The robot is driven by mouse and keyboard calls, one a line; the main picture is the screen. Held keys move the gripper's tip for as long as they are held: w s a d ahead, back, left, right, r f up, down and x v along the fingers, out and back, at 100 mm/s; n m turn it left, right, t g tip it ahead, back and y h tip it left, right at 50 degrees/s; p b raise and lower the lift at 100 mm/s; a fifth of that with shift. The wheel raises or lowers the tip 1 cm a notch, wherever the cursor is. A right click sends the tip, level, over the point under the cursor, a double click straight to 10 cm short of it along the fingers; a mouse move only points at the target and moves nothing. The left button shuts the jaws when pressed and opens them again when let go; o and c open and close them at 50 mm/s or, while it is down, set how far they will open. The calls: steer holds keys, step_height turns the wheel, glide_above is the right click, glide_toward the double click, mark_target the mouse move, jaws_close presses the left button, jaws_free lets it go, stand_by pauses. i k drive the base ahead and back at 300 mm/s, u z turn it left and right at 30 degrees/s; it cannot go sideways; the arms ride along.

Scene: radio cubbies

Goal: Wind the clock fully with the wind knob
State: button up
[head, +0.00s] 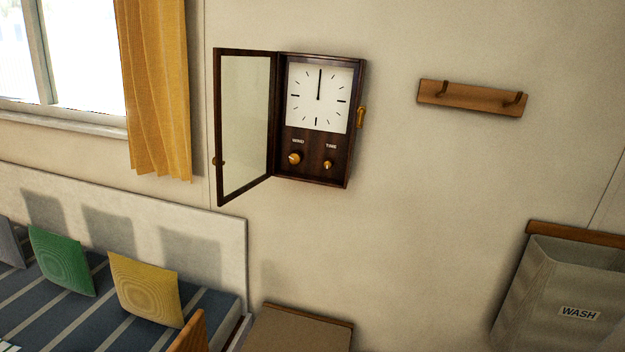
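A dark wooden wall clock (339,160) hangs on the wall in the upper middle of the head view. Its glass door (245,120) stands open, swung to the left. The white dial (304,108) shows its hand or hands pointing straight up. Below the dial, the brass wind knob (294,158) sits at the left under a small label that seems to read WIND. A smaller brass time knob (327,165) sits at the right under the label TIME. My gripper is not in view.
A wooden hook rail (470,98) is on the wall to the right. A laundry bag (550,290) marked WASH hangs at lower right. A bed with green (60,260) and yellow (147,288) cushions is at lower left. A brown-topped piece (295,330) stands below the clock.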

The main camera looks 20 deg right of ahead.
mark_target(295, 158)
steer(key=u, duration=0.35)
steer(key=i, duration=1.15)
steer(key=z, duration=0.8)
steer(key=i, duration=0.45)
steer(key=z, duration=0.4)
